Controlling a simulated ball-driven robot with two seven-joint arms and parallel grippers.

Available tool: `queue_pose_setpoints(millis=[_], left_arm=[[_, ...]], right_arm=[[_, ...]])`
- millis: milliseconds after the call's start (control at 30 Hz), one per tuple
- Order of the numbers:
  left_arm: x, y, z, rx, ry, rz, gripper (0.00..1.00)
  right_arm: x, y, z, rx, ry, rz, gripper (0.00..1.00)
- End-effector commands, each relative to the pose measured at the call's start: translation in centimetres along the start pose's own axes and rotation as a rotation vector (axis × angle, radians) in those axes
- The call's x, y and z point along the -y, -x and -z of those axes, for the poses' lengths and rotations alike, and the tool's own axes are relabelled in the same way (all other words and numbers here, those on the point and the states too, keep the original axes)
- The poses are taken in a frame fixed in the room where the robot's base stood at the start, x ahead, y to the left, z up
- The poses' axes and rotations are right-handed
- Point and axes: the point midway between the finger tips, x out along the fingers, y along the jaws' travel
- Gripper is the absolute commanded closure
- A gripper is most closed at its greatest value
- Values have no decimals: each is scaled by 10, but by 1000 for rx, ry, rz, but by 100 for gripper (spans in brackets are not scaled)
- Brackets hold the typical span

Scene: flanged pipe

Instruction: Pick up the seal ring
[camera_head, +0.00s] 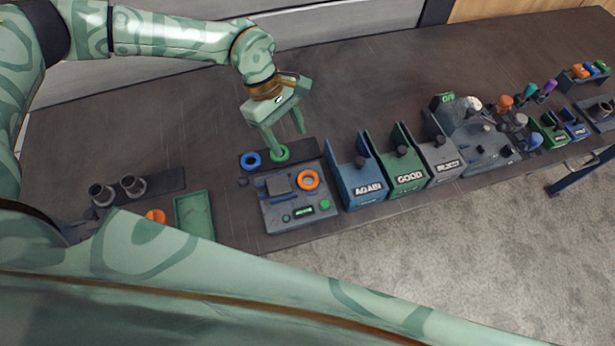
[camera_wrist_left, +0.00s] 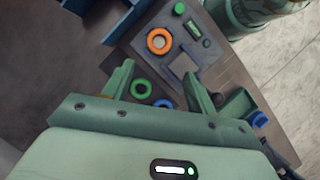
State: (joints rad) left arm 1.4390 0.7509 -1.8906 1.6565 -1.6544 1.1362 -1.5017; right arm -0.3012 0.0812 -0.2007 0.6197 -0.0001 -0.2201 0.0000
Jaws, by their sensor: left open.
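Three rings that could be the seal ring show in the head view: a green ring (camera_head: 286,157) and a blue ring (camera_head: 251,167) on a dark strip, and an orange ring (camera_head: 300,184) on a grey panel. My left gripper (camera_head: 287,141) is open and empty, above the green ring, with one finger partly in front of it. In the left wrist view, the green ring (camera_wrist_left: 149,91) shows between the spread fingers of the gripper (camera_wrist_left: 158,77), nearer the left finger. The blue ring (camera_wrist_left: 163,101) is partly hidden there; the orange ring (camera_wrist_left: 150,41) lies beyond. My right gripper is not in view.
The grey panel (camera_head: 275,219) stands in front of the strip. Blue (camera_head: 362,187), green (camera_head: 407,179) and grey (camera_head: 440,165) bins stand to its right. A green tray (camera_head: 194,216) and dark pipe pieces (camera_head: 133,187) lie left. The table's back is clear.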

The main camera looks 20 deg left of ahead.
Motion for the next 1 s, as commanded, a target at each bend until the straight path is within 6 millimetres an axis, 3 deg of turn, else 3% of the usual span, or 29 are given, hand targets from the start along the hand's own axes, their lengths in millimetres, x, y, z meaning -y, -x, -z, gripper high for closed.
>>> queue_pose_setpoints(millis=[33, 200, 467, 700, 1000], left_arm=[[1, -15, 0, 1, -1, 5, 43], [0, -53, 0, 1, -1, 2, 43], [0, -78, 0, 0, 0, 2, 43], [-1, -116, 0, 0, 1, 2, 43], [-1, -124, 0, 1, 0, 0, 43]], right_arm=[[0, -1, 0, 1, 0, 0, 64], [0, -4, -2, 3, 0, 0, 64], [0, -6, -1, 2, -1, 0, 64], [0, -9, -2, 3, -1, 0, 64], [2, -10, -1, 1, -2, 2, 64]])
